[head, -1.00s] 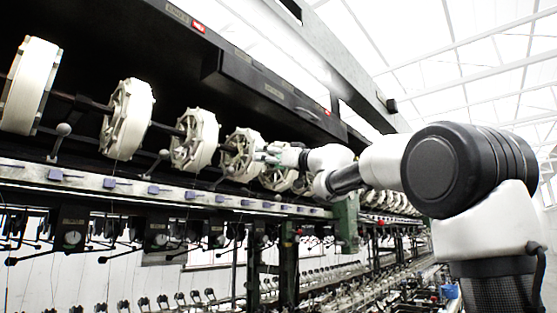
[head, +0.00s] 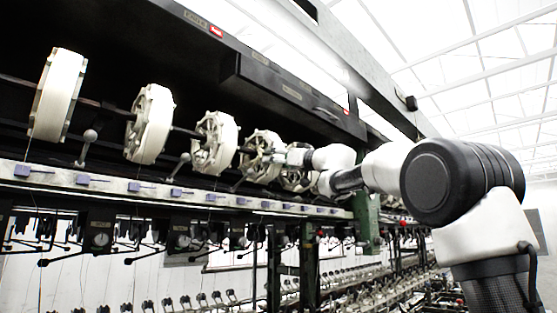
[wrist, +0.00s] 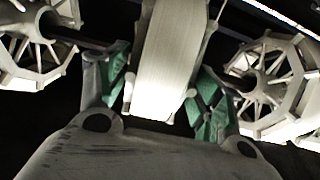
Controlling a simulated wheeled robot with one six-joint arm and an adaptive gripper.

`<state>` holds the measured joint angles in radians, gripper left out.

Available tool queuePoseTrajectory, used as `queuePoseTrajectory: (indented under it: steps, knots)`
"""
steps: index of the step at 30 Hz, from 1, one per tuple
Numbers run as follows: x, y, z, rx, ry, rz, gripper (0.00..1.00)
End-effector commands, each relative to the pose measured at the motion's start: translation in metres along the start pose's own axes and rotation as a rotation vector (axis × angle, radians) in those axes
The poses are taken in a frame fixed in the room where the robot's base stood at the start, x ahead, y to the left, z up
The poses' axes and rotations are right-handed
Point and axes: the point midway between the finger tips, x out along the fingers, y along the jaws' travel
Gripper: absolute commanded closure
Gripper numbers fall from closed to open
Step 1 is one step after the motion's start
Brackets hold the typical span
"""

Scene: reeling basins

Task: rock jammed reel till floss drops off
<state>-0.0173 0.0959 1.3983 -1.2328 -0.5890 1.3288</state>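A pale, wide-rimmed reel (wrist: 165,60) stands edge-on between my fingers in the wrist view, its band smooth and finely lined like wound floss. My gripper (wrist: 158,92) has a green-padded finger on each side of this reel. The pads lie close to its side edges; I cannot tell whether both touch. In the head view my gripper (head: 281,158) is at the right side of a spoked white reel (head: 262,157), partly over another reel (head: 300,180) behind it. The far finger and contact are hidden there. No loose floss can be made out.
Neighbouring spoked reels flank the fingers at left (wrist: 35,45) and right (wrist: 275,85). More white reels (head: 150,122) line the dark shaft. A pale rail (head: 145,190) with blue clips runs below, a black housing (head: 285,90) above. A green post (head: 367,222) stands below my arm.

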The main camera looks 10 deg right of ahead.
Motion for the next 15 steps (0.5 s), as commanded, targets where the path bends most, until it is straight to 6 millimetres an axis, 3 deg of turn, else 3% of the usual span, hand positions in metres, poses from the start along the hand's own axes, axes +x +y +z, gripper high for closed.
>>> queuePoseTrajectory:
  steps: [1, 4, 5, 15]
  knots:
    - [-0.0001, 0.0000, 0.0000, 0.000, 0.000, 0.000, 0.51]
    - [-0.0001, 0.0000, 0.0000, 0.000, 0.000, 0.000, 0.69]
    - [-0.0001, 0.0000, 0.0000, 0.000, 0.000, 0.000, 0.70]
    - [-0.0003, -0.0003, -0.0010, -0.001, 0.001, 0.000, 0.70]
